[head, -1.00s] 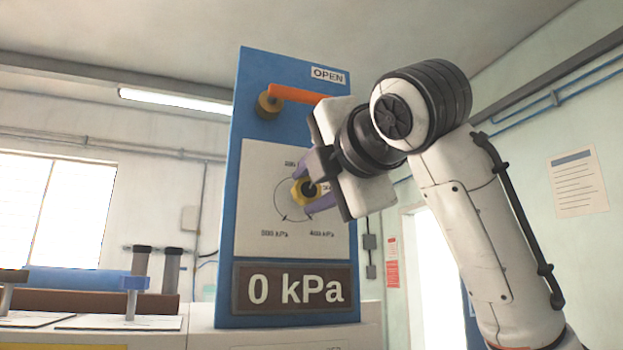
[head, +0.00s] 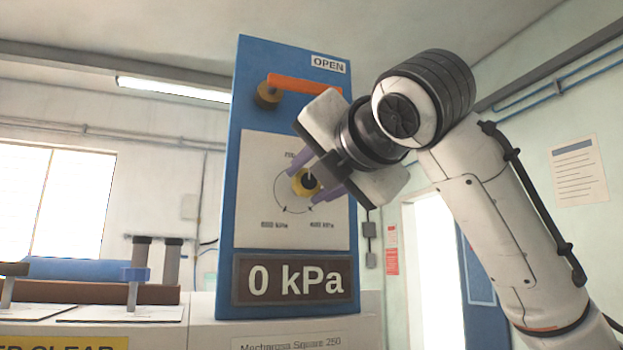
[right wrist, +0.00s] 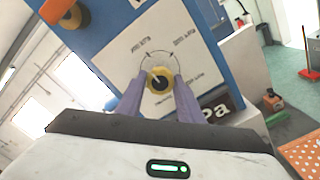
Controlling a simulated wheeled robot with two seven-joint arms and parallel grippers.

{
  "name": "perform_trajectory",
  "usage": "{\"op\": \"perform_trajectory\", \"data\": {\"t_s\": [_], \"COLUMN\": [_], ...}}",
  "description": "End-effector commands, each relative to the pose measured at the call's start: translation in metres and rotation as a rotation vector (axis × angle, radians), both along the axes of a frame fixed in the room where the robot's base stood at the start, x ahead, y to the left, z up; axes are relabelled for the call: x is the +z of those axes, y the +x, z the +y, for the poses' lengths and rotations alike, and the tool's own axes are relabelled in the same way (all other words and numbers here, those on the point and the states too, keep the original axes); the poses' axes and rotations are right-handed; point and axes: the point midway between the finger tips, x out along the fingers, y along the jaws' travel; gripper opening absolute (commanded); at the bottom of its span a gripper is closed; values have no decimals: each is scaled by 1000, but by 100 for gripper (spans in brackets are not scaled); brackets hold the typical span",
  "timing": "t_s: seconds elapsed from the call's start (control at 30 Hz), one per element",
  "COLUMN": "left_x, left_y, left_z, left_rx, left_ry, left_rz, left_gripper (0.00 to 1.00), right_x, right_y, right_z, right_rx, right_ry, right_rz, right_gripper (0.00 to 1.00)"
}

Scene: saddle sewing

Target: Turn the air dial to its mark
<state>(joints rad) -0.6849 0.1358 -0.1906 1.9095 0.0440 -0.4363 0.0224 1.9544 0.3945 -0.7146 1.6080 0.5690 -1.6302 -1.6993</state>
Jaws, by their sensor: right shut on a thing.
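The yellow air dial (head: 303,184) sits on a white scale plate (head: 258,205) with a curved arrow and kPa marks, on an upright blue panel (head: 258,75). The readout (head: 294,279) below shows 0 kPa. My right gripper (head: 307,181) is shut on the dial, its purple fingers on either side and its palm tilted. In the right wrist view the dial (right wrist: 159,79) lies between the fingertips, with a dark centre and a light pointer line. The gripper covers part of the scale in the head view, and the small marks are hard to read. My left gripper is not in view.
An orange lever (head: 304,84) on a brass fitting lies above the dial, close to the gripper, under an OPEN label (head: 328,64). A red-handled broom (right wrist: 308,48) shows at right in the wrist view.

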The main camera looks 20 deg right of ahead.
Motion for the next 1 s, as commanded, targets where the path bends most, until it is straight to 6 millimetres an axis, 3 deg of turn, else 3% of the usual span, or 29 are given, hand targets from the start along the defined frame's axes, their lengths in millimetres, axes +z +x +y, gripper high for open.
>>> {"op": "perform_trajectory", "data": {"t_s": [0.23, 0.27, 0.37, 0.73, 1.0], "left_x": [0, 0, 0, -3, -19], "left_y": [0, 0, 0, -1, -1], "left_z": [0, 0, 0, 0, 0], "left_rx": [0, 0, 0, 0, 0], "left_ry": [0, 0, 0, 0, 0], "left_rz": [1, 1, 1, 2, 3], "left_gripper": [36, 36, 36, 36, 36], "right_x": [-2, -2, -1, -1, -2], "right_y": [0, 0, 0, -6, -53], "right_z": [1, 1, 1, 0, -2], "right_rx": [1, 1, 1, 1, 0], "right_ry": [-6, -5, -4, -1, -2], "right_rz": [5, 5, 3, -1, -4], "right_gripper": [11, 37, 52, 52, 52]}}
